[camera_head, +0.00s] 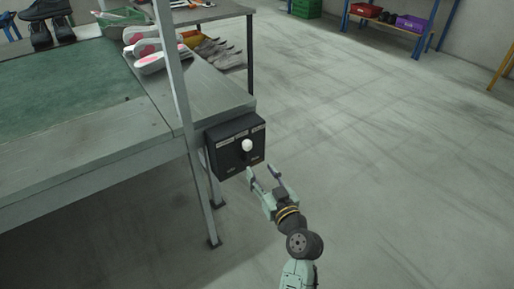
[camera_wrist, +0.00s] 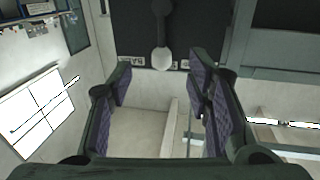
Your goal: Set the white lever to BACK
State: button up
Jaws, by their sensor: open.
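The lever's white knob (camera_head: 247,145) sits on a dark control box (camera_head: 223,158) fixed to the end of the workbench. Small labels run along the box's top edge in the head view. In the wrist view the white knob (camera_wrist: 163,58) hangs at the end of a dark stem, beside small labels too small to read surely. My gripper (camera_head: 264,173) is open and empty, just in front of and below the knob. In the wrist view its two fingers (camera_wrist: 160,82) stand apart, with the knob beyond the gap between them, not visibly touched.
The workbench (camera_head: 90,150) with its green mat (camera_head: 65,85) stands at the left, and a metal upright (camera_head: 178,90) rises near the box. Shoes and soles (camera_head: 148,55) lie on the bench. The floor (camera_head: 380,180) at the right is clear. A shelf (camera_head: 385,22) stands far back.

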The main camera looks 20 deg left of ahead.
jog(key=p, duration=0.2)
send_over(249, 164)
jog(key=shift+r, duration=0.1)
jog(key=shift+c, duration=0.5)
grip_shut()
dwell(0.4)
